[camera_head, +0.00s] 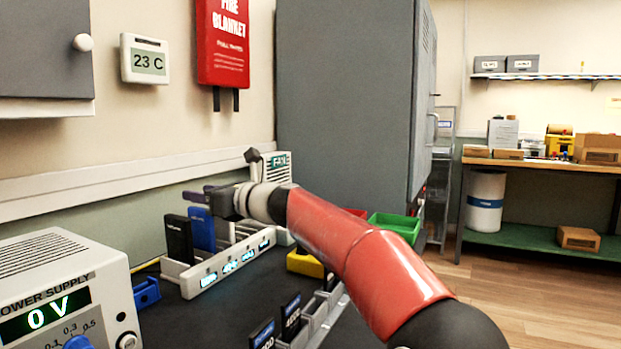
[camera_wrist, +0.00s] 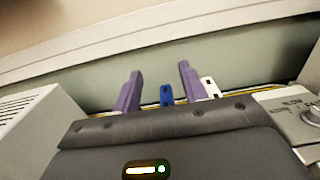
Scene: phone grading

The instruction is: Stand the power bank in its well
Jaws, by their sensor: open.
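A tall black slab (camera_head: 178,240) and a tall blue slab (camera_head: 202,229) stand upright at the left end of a white rack (camera_head: 185,284) with lit labels. I cannot tell for sure which thing is the power bank. My gripper (camera_head: 193,197) is just above the blue slab, its purple fingers pointing toward the wall. In the wrist view my gripper (camera_wrist: 158,72) is open with its fingers apart. A blue piece with holes (camera_wrist: 166,96) shows between the fingers, and a white piece with holes (camera_wrist: 210,87) is right of them. Contact cannot be told.
A power supply (camera_head: 65,290) stands at the front left, beside a small blue bin (camera_head: 146,292). A grey rack (camera_head: 322,318) with dark upright slabs is at the front. A yellow bin (camera_head: 304,263) and a green bin (camera_head: 394,226) lie beyond. My arm crosses the table's right side.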

